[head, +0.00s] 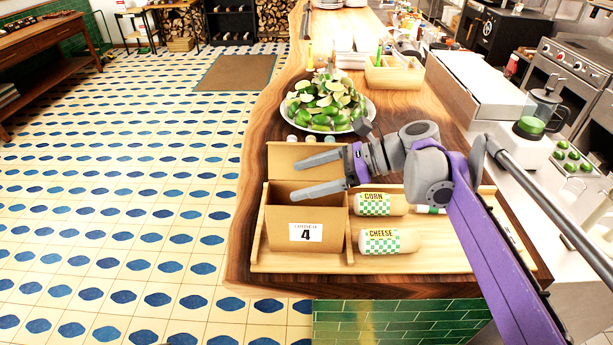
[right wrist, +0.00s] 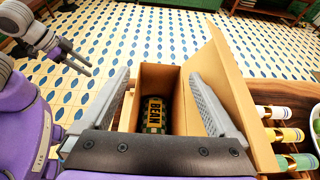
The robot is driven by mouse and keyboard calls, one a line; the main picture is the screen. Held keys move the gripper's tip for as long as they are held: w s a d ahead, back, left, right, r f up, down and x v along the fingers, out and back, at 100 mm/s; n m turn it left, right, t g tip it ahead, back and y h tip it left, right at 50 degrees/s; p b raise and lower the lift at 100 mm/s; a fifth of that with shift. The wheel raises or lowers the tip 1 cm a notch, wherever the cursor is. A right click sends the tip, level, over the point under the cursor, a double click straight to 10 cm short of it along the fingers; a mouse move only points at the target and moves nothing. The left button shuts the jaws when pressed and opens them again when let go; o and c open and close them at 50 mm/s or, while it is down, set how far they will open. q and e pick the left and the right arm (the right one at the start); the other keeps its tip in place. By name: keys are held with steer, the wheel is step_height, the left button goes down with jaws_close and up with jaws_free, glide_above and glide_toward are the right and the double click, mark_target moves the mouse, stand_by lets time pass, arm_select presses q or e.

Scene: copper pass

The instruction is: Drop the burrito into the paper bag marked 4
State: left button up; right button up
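The brown paper bag (head: 320,252) marked 4 stands open on the wooden tray at the counter's near end, its flap raised. In the right wrist view, a burrito labelled BEAN (right wrist: 154,115) lies inside the bag (right wrist: 240,95), below the fingers. My right gripper (head: 296,181) is open over the bag's mouth, fingers wide apart and apparently clear of the burrito. My left gripper (right wrist: 88,68) shows only at the left of the right wrist view, with its fingers apart and nothing between them.
CORN (head: 380,204) and CHEESE (head: 389,241) burritos lie on the tray (head: 300,268), with another partly hidden behind my right arm. A bowl of limes (head: 328,127) and several small bottles (right wrist: 283,135) stand behind the bag. Open floor lies left of the counter.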

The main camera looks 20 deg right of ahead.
steer(key=v, duration=1)
steer(key=shift+d+r+b, duration=0.2)
steer(key=shift+d+b, duration=0.15)
steer(key=shift+s, duration=0.1)
